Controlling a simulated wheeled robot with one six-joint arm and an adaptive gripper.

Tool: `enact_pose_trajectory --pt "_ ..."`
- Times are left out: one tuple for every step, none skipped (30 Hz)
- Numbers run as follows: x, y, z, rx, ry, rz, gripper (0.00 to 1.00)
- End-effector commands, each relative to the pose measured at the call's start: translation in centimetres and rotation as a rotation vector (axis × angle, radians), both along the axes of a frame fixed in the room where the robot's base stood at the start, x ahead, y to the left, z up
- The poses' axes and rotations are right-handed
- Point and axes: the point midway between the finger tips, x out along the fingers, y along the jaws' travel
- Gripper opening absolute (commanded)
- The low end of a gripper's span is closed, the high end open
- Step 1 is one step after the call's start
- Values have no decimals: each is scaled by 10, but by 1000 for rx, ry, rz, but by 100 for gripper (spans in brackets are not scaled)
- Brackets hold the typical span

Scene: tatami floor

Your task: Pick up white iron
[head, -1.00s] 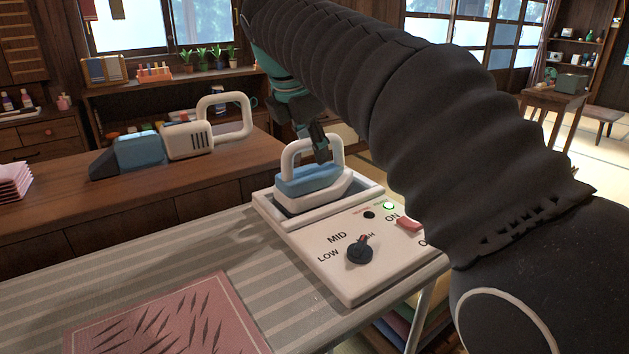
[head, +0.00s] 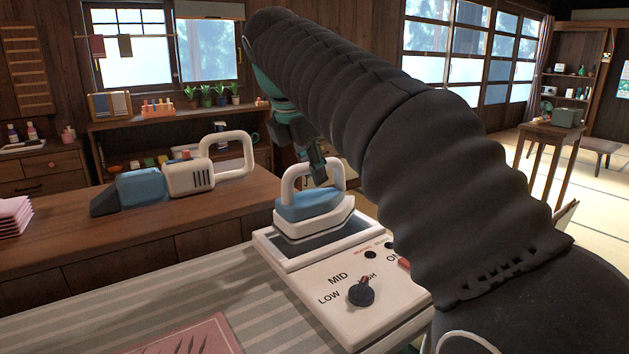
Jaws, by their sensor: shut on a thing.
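The white iron (head: 313,226) has a light blue upper body and a white loop handle. It is level, over the dark recess of the white control base (head: 345,312), with dark recess floor showing below its sole. It looks slightly raised, though the gap is small. My gripper (head: 318,172) comes down from above and is shut on the top of the iron's handle. The fingers partly hide the handle. The base carries a black dial, a LOW/MID scale and a red switch partly covered by my arm.
The base stands on a striped ironing board (head: 190,310) with a pink cloth (head: 190,340) in front. Behind is a wooden counter (head: 110,232) with a blue and white handheld appliance (head: 188,178) and folded pink cloths (head: 14,216). Tatami floor is open at right.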

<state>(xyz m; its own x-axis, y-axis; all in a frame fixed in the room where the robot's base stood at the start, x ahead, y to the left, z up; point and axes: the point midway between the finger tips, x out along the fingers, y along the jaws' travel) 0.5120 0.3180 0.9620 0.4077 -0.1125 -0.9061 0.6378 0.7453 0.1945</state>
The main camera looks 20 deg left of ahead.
Motion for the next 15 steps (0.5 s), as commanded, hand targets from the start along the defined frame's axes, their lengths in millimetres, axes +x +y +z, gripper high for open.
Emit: enact_pose_trajectory --pt "0 0 7 3 -4 -1 0" --pt "0 0 10 5 -5 -1 0" --pt "0 0 14 4 -4 -1 0" --pt "-4 -4 17 5 -5 -1 0" --pt "-8 -7 20 4 -4 -1 0" --pt "-12 -11 22 3 -4 0 0" --pt "-15 -14 25 4 -5 0 0" --pt "-18 -17 28 4 -5 0 0" --pt "-23 -21 32 4 -5 0 0" --pt "-26 -24 34 3 -4 0 0" --pt "-30 -27 37 3 -4 1 0" --pt "-35 -32 41 3 -4 1 0" --pt "-39 -35 44 4 -5 0 0" --pt "-43 -39 48 4 -5 0 0" --pt "-48 -44 52 4 -5 0 0"
